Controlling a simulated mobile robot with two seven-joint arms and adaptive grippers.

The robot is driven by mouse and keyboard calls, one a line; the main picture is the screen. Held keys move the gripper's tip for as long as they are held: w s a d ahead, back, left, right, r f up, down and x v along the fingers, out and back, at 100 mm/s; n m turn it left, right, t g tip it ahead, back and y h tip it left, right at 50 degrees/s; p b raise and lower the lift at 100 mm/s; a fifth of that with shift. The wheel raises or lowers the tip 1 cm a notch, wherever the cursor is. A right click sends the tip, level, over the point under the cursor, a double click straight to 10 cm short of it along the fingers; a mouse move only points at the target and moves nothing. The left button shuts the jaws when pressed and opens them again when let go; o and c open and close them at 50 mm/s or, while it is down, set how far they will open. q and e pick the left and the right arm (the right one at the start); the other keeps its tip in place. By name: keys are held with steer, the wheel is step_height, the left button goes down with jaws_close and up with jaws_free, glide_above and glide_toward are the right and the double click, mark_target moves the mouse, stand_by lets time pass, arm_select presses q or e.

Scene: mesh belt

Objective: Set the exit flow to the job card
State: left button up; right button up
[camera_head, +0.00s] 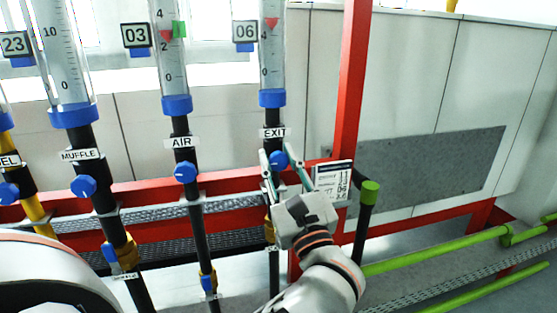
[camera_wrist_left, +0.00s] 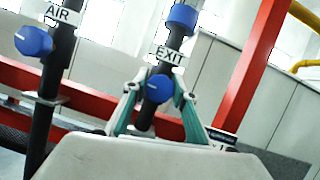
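The blue EXIT knob (camera_head: 278,160) sits on a black pipe under the EXIT label (camera_head: 272,132). My left gripper (camera_head: 277,152) has its two fingers apart, one on each side of this knob. The wrist view shows the EXIT knob (camera_wrist_left: 160,88) between the spread fingertips, with slight gaps; I cannot tell whether either touches. The EXIT tube (camera_head: 271,60) has a red float marker near its top and a display reading 06 (camera_head: 245,31). The job card (camera_head: 332,178) stands right of the gripper; its small print is mostly unreadable. My right gripper is not in view.
The AIR knob (camera_head: 185,172) and MUFFLE knob (camera_head: 83,186) are on pipes to the left. The AIR display (camera_head: 136,36) reads 03. A red post (camera_head: 350,80) and a green-capped black post (camera_head: 367,205) stand close on the right.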

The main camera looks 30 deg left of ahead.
arm_select(q)
steer(key=shift+f+n+g+y+b, duration=0.1)
steer(key=shift+n+g+y+b, duration=0.2)
steer(key=shift+n+b, duration=0.35)
steer(key=o, duration=1.1)
steer(key=shift+s+d, duration=0.1)
steer(key=v, duration=0.7)
steer(key=shift+s+d, duration=0.1)
